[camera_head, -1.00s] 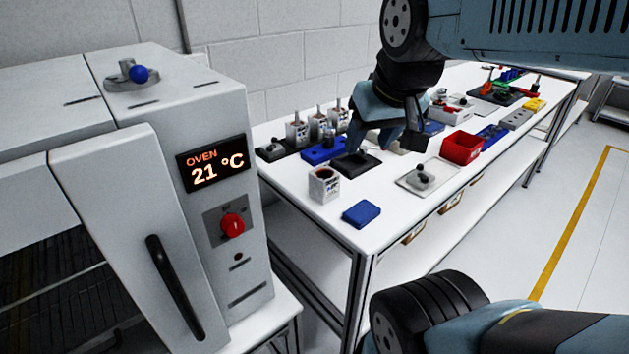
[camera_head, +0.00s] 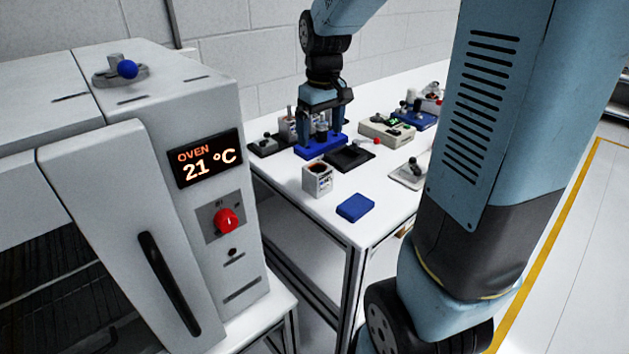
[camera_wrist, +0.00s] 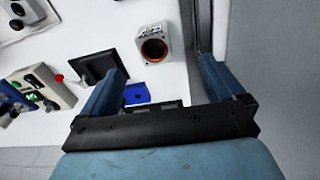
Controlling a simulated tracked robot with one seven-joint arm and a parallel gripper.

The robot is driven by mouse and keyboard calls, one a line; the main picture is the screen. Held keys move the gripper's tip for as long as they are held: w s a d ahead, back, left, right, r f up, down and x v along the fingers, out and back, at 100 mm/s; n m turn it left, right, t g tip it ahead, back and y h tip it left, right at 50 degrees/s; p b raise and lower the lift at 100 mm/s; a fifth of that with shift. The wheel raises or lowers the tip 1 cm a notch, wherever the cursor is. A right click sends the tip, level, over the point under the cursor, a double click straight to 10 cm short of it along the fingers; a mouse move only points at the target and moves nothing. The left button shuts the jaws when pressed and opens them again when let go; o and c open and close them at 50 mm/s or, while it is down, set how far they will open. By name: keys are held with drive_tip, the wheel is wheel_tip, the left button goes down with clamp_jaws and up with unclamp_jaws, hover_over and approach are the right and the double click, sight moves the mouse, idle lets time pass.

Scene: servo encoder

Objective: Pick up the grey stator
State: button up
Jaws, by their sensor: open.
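My gripper (camera_head: 321,134) is open and points down over the blue holder (camera_head: 313,153) on the white bench. Small grey cylindrical parts (camera_head: 321,129) stand at the holder, seen between the fingers; contact cannot be told. Which of them is the stator is unclear. In the wrist view, the open fingers (camera_wrist: 160,72) have part of the blue holder (camera_wrist: 137,93) between them, and the grey parts are hidden behind the gripper body. A light grey square housing (camera_head: 317,179) with a round opening stands in front; its orange-brown inside shows in the wrist view (camera_wrist: 154,47).
A black tray (camera_head: 349,159) lies right of the blue holder. A blue block (camera_head: 355,208) sits near the bench's front edge. The oven (camera_head: 205,165) stands at left. A grey box with buttons (camera_head: 386,131) is farther back.

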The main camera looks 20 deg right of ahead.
sight(316, 164)
drive_tip(key=shift+n+g, duration=0.3)
drive_tip(key=shift+g, duration=0.1)
drive_tip(key=w+f, duration=0.1)
drive_tip(key=f, duration=0.3)
drive_tip(key=w+f, duration=0.1)
drive_tip(key=f, duration=0.3)
drive_tip(key=w+f, duration=0.1)
drive_tip(key=f, duration=0.3)
drive_tip(key=shift+w, duration=0.15)
drive_tip(key=shift+w+d+f, duration=0.1)
drive_tip(key=shift+d+f, duration=0.05)
drive_tip(key=shift+f, duration=1.2)
drive_tip(key=shift+w+d+f, duration=0.1)
drive_tip(key=shift+d+f, duration=0.05)
drive_tip(key=shift+f, duration=1.15)
drive_tip(key=shift+c, duration=0.3)
drive_tip(key=c, duration=1.5)
